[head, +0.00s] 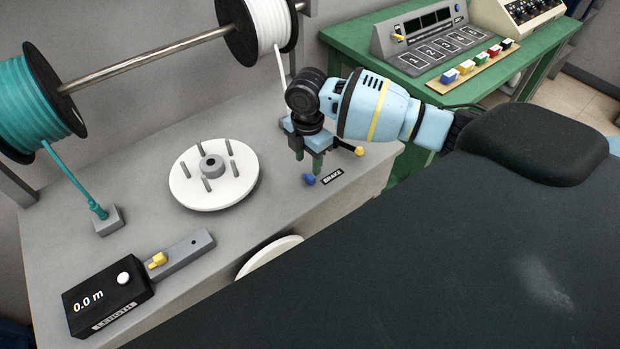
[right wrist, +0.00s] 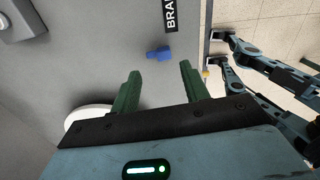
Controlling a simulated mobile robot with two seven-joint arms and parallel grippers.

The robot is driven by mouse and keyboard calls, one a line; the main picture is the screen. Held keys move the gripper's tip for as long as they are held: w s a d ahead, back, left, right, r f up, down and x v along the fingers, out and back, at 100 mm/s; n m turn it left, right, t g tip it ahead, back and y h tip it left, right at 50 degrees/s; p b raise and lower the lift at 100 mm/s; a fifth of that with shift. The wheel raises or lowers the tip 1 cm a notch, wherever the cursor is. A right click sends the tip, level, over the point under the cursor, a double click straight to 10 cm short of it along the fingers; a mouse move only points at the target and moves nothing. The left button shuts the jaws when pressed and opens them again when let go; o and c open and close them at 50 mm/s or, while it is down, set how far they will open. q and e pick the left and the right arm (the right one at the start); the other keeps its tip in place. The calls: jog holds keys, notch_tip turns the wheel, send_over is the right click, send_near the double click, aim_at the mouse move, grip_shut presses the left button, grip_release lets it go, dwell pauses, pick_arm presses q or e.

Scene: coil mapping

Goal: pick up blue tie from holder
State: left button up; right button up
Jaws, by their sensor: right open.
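My right gripper (head: 309,163) is open, green fingers pointing down, above the bench near the BRAKE label. A small blue piece (head: 309,179) lies just below and beyond its fingertips on the bench. In the right wrist view, the blue piece (right wrist: 158,53) shows ahead of the gap between the two open fingers (right wrist: 160,72), with nothing between them. On the green table, a wooden holder strip (head: 472,69) carries small coloured pieces, including a blue one (head: 449,76) at its near end. I cannot tell which blue thing is the tie. My left gripper is out of view.
A white spool (head: 262,25) stands behind my right arm. A yellow-knobbed lever (head: 359,151) is close to the gripper. A control box (head: 425,38) stands behind the holder.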

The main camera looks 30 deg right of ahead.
aim_at(311, 177)
jog(key=shift+s+d+f, duration=0.1)
jog(key=shift+s+f, duration=0.1)
jog(key=shift+f, duration=1.1)
jog(key=shift+s+d+f, duration=0.1)
jog(key=shift+s+f, duration=0.05)
jog(key=shift+f, duration=1.15)
jog(key=shift+c, duration=0.4)
grip_shut()
